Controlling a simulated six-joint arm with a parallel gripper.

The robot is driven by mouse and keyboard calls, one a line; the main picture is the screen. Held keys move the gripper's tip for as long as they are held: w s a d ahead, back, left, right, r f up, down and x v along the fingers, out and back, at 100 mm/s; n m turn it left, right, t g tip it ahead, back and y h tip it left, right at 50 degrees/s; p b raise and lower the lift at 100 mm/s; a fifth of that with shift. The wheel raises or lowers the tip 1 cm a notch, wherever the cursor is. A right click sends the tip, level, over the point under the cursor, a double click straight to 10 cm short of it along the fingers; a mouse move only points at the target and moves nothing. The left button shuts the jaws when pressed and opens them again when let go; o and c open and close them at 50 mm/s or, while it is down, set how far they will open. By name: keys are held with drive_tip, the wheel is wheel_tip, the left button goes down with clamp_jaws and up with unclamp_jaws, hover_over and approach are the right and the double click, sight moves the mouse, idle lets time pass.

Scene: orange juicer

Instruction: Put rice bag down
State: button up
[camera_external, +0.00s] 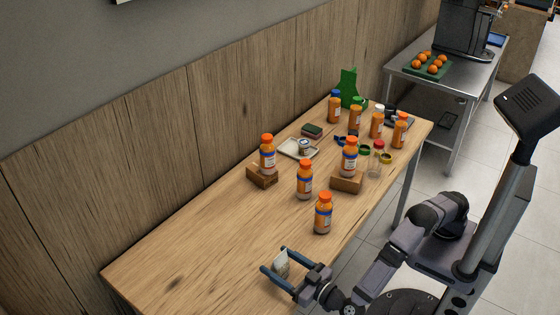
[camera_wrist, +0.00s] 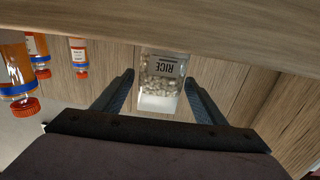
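The rice bag (camera_wrist: 161,82) is a small clear bag of pale grains with a RICE label, upside down in the wrist view. It also shows in the external view (camera_external: 281,263), small and pale, upright at the near end of the wooden table (camera_external: 200,245). My gripper (camera_wrist: 160,78) is open, with one finger on each side of the bag and a visible gap at both sides in the wrist view. In the external view my gripper (camera_external: 275,258) is low at the table's front edge. Whether the bag's base touches the table is hard to tell.
Orange bottles stand right of the bag; the nearest (camera_external: 322,214) is on bare wood. Two wooden blocks (camera_external: 262,177) (camera_external: 346,184) carry bottles. A tray (camera_external: 297,150), a green board (camera_external: 349,88) and more bottles crowd the far end. The near left tabletop is clear.

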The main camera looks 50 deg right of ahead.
sight(286, 270)
drive_tip(key=shift+f+b, duration=0.1)
drive_tip(key=shift+b, duration=0.4)
drive_tip(key=shift+o, duration=0.5)
drive_tip(key=s, duration=0.7)
drive_tip(key=shift+s+a, duration=0.1)
drive_tip(key=shift+s, duration=0.05)
drive_tip(key=shift+f+b, duration=0.5)
drive_tip(key=shift+f, duration=0.45)
drive_tip(key=shift+w+r, duration=0.15)
drive_tip(key=shift+w, duration=0.45)
drive_tip(key=shift+w+r, duration=0.1)
drive_tip(key=shift+w, duration=2.95)
drive_tip(key=c, duration=1.2)
drive_tip(key=shift+c, duration=0.2)
